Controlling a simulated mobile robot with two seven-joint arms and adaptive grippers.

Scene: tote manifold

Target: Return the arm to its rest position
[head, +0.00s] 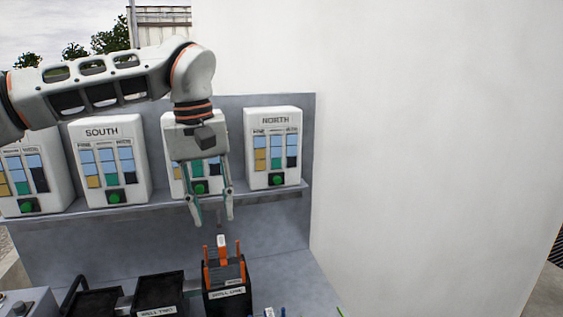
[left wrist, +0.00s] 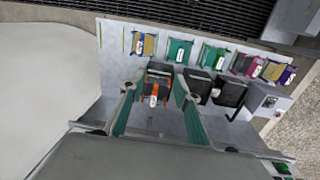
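My left gripper (head: 214,221) hangs from the left arm, fingers pointing down and spread apart with nothing between the tips. It is in front of the shelf of white boxes and above a black holder (head: 228,303) with orange uprights and a white-topped orange piece. In the left wrist view the two fingers of my left gripper (left wrist: 156,88) are wide apart, and the orange item (left wrist: 154,98) shows between them, farther off. The gripper looks clear of it. My right gripper is in neither view.
White boxes labelled SOUTH (head: 101,131) and NORTH (head: 275,119) stand on a grey shelf (head: 150,213), one partly hidden behind the gripper. Black bins (head: 160,292) line the bench below. Coloured totes (left wrist: 179,50) show in the left wrist view. A blank white wall (head: 430,150) fills the right.

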